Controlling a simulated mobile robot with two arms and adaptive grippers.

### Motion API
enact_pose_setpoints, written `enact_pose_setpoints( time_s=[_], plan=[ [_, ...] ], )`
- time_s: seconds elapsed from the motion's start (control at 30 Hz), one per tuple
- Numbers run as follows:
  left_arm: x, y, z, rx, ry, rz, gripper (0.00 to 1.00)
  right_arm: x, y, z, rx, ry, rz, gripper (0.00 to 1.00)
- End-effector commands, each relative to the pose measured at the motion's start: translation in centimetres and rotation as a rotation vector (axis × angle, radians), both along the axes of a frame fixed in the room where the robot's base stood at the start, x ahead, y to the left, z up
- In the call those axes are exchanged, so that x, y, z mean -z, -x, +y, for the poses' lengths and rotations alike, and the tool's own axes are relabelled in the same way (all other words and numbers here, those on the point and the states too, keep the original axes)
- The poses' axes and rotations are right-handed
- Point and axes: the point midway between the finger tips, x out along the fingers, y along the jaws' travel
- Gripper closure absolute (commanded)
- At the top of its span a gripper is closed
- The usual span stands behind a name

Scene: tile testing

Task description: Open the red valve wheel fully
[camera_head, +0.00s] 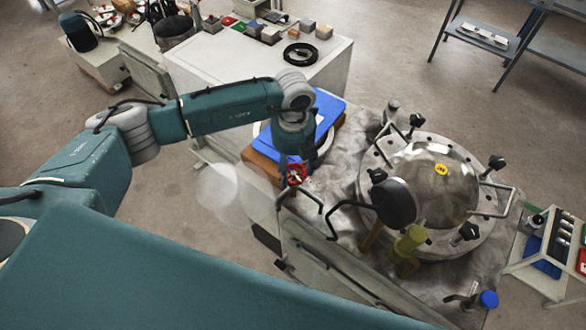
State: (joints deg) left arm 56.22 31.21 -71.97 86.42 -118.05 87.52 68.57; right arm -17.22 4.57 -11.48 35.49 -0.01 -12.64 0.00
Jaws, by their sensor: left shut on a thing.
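The red valve wheel (297,172) is small in the head view, near the middle, at the left edge of the metal-topped bench. My left arm reaches in from the left, and its gripper (290,166) points down at the wheel. The gripper is shut on the wheel. The fingers are small here and partly hidden by the wrist, so the exact grip on the rim does not show. How far the wheel is turned cannot be told. My right gripper is not in view.
A round steel vessel lid (435,185) with black clamp knobs sits on the bench right of the wheel. Bent metal handles (340,217) stand close to the wheel. A blue object (328,112) lies behind my wrist. A white table (230,65) with blocks and a black cable coil (300,54) stands behind.

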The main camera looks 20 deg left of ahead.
Motion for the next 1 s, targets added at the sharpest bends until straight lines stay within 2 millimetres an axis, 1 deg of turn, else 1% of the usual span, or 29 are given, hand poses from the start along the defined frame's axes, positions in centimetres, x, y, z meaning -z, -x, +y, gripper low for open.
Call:
enact_pose_setpoints(
  time_s=[0.03,0.5,0.7,1.0],
  plan=[
    [-0.33,-0.63,-0.26,-0.046,0.01,-0.018,0.68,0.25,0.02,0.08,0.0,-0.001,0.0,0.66],
    [-0.5,-0.67,0.11,-0.461,0.009,-0.019,0.68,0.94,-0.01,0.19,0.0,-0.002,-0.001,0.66],
    [-0.55,-0.67,0.25,-0.582,0.008,-0.019,0.68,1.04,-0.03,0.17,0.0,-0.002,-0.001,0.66],
    [-0.56,-0.63,0.4,-0.673,0.007,-0.019,0.68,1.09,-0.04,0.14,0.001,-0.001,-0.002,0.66]
  ],
)
